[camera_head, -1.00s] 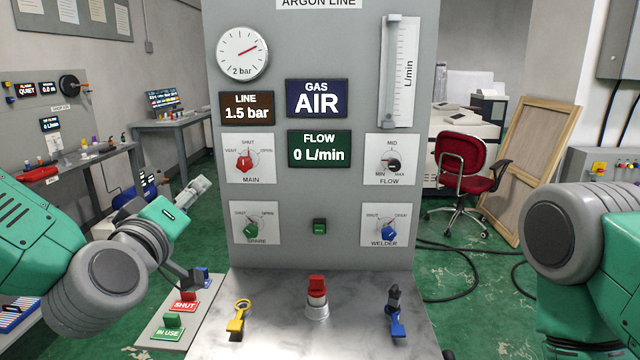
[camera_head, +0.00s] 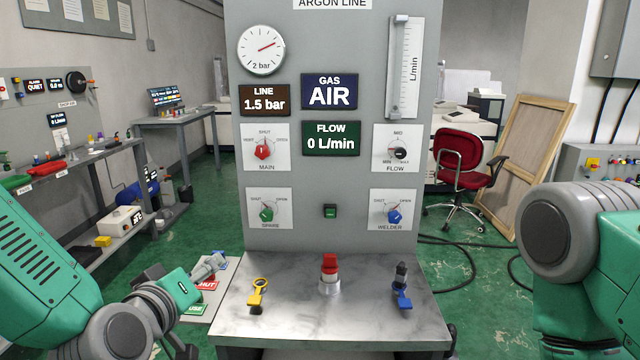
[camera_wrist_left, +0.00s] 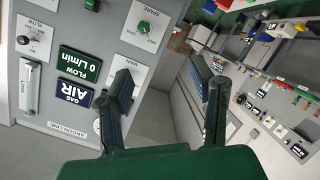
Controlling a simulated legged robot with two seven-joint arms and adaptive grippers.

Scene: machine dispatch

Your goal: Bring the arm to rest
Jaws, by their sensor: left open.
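My left arm enters the head view from the lower left, low beside the bench, with its wrist left of the yellow-handled part; its fingers are not clear there. In the left wrist view my left gripper (camera_wrist_left: 165,80) is open, its two dark fingers spread with nothing between them. The grey argon line panel (camera_head: 345,232) stands ahead in the head view and looks turned over in the wrist view (camera_wrist_left: 60,125). The gripper is apart from the panel's knobs. Of my right arm only a grey and green part shows at the right; its gripper is out of view.
A metal bench (camera_head: 350,318) bears a yellow part (camera_head: 257,290), a red-topped part (camera_head: 329,270) and a blue part (camera_head: 402,290). Signs lie on a board by my left wrist. A red chair (camera_head: 460,160) and floor cables are at the right.

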